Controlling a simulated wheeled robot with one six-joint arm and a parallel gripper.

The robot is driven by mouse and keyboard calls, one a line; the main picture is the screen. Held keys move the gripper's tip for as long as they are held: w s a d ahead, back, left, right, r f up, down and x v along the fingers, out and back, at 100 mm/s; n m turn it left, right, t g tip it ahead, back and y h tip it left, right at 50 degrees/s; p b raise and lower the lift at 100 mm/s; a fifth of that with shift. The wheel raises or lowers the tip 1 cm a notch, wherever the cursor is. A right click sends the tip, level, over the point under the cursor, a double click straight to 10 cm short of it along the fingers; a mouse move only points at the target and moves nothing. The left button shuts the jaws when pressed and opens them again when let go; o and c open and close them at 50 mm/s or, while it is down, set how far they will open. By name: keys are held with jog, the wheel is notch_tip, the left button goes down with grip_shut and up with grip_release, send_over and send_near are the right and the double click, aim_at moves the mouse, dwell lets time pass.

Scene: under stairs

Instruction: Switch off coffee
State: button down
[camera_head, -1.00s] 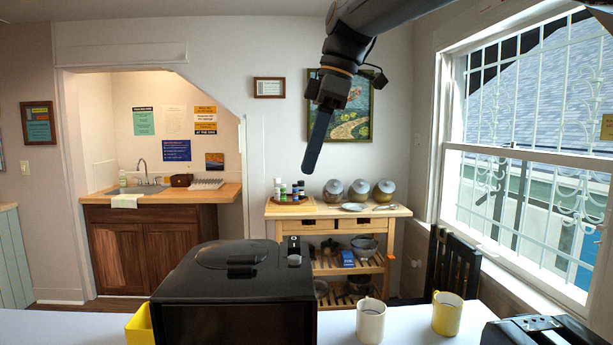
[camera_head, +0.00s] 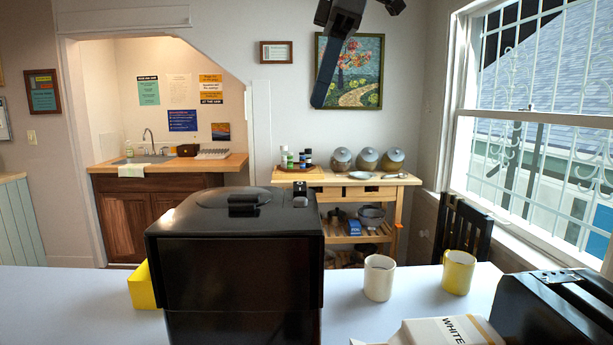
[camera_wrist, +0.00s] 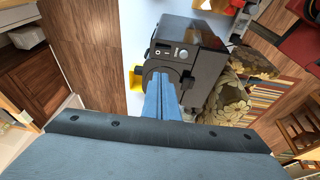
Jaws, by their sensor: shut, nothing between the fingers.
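The black coffee machine (camera_head: 235,255) stands on the white table in the head view, its back half-hiding the far side. A small dark part with a light button (camera_head: 299,189) sticks up at its far right top edge. In the wrist view the machine (camera_wrist: 205,75) is seen from above and its other side, with a panel carrying a round light knob (camera_wrist: 182,54). My gripper (camera_head: 318,104) hangs high beyond the machine in the head view. Its closed blue fingers (camera_wrist: 160,78) overlap the machine's lower part in the wrist view; I cannot tell any contact.
A white mug (camera_head: 379,278) and a yellow mug (camera_head: 458,272) stand right of the machine. A yellow box (camera_head: 141,287) is at its left. A black appliance (camera_head: 555,312) and a package marked WHITE (camera_head: 450,332) are at the front right. A wooden cart (camera_head: 345,182) stands behind.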

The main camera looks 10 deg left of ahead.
jog(key=shift+r, duration=0.1)
dwell(0.3)
jog(key=p, duration=0.2)
send_over(297, 184)
jog(key=d, duration=0.2)
jog(key=f, duration=1.2)
jog(key=shift+a, duration=0.25)
jog(key=shift+w+f, duration=0.1)
jog(key=shift+f, duration=0.7)
jog(key=shift+a, duration=0.1)
